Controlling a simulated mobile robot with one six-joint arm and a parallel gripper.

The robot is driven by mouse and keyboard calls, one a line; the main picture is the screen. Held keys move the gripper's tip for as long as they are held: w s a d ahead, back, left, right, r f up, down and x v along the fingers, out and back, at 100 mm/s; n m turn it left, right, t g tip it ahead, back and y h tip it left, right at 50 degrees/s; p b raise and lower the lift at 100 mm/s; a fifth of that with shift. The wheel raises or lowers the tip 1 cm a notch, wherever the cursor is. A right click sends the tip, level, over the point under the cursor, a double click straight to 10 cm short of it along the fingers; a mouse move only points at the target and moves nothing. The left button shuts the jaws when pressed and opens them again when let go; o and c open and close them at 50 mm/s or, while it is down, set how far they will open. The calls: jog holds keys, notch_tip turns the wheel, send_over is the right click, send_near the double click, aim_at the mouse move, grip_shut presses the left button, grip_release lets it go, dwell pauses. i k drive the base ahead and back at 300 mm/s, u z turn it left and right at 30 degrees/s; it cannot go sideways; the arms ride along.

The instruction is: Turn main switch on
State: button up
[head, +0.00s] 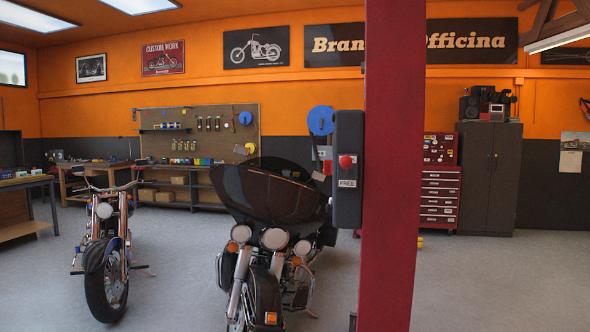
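A dark grey control box (348,130) is mounted on the left side of a red lift post (390,220). A red round knob (346,162) sits on the front of the box, with a white label reading "FREE" (347,183) below it. Which part is the main switch, and whether it is on or off, I cannot tell. A blue disc (320,120) shows at the left edge of the box, partly hidden by it. My gripper is not in view.
A large dark motorcycle (272,240) stands just left of the post. A smaller motorcycle (104,240) stands at left. A workbench (180,170), red tool chest (439,190) and grey cabinet (490,180) line the back. The floor at right is clear.

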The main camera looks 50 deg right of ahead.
aim_at(327, 163)
jog(key=u, duration=0.2)
jog(key=i, duration=1.5)
jog(key=k, duration=0.9)
jog(key=z, duration=0.2)
jog(key=i, duration=0.25)
